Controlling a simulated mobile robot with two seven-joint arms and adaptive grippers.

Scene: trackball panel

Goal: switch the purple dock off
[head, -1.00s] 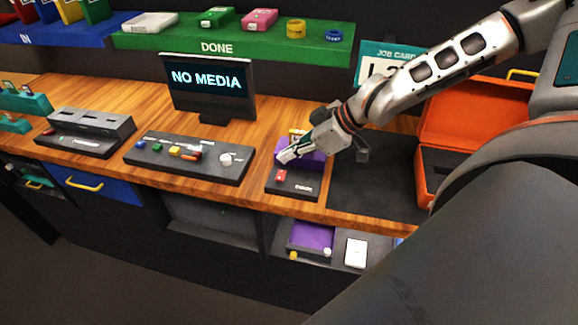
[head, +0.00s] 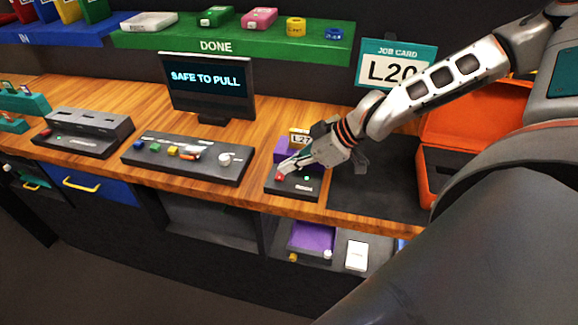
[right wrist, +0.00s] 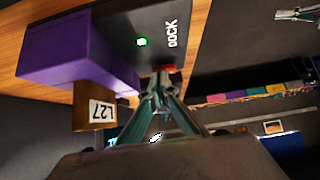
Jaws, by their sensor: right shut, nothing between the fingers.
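The purple dock (head: 284,150) stands on the wooden bench, with a dark base (head: 305,190). A red switch (head: 279,178) sits at the left of the base. A green light (head: 307,178) is lit beside it. A yellow piece labelled L27 (right wrist: 101,110) sits at the purple block (right wrist: 75,50). My right gripper (head: 285,172) is shut and empty, its fingertips at the red switch; whether they touch it I cannot tell. In the right wrist view the fingertips (right wrist: 160,78) cover most of the switch, and the green light shows above them. My left gripper is out of view.
The monitor (head: 210,85) reads SAFE TO PULL. A panel with coloured buttons and a white ball (head: 188,160) lies left of the dock. A dark mat (head: 372,185) and an open orange case (head: 470,115) are to the right. A green DONE shelf (head: 235,38) is above.

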